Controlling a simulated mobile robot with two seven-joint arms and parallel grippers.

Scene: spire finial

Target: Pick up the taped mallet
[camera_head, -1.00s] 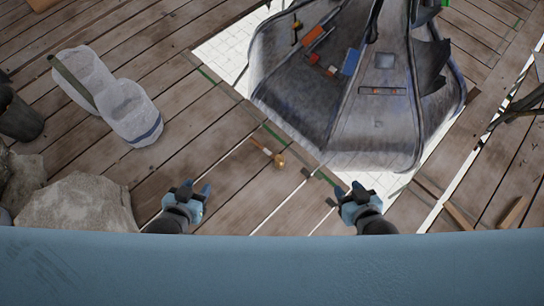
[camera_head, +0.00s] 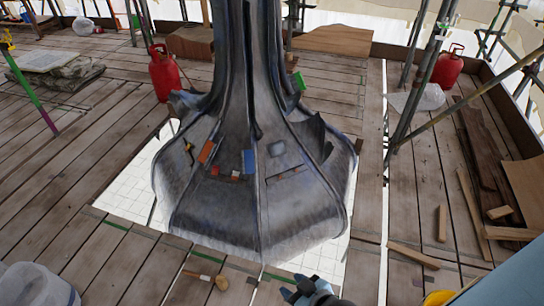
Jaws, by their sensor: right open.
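A small mallet (camera_head: 221,283) lies on the wooden planks at the bottom of the head view, in front of the spire base. My left gripper is out of view.
The large grey spire (camera_head: 255,190) rises through a pale tiled opening in the deck. Red gas cylinders (camera_head: 164,75) (camera_head: 447,68) stand farther back. A white sack (camera_head: 38,285) lies at lower left. Loose timber (camera_head: 425,256) and scaffold poles (camera_head: 408,110) occupy the right side.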

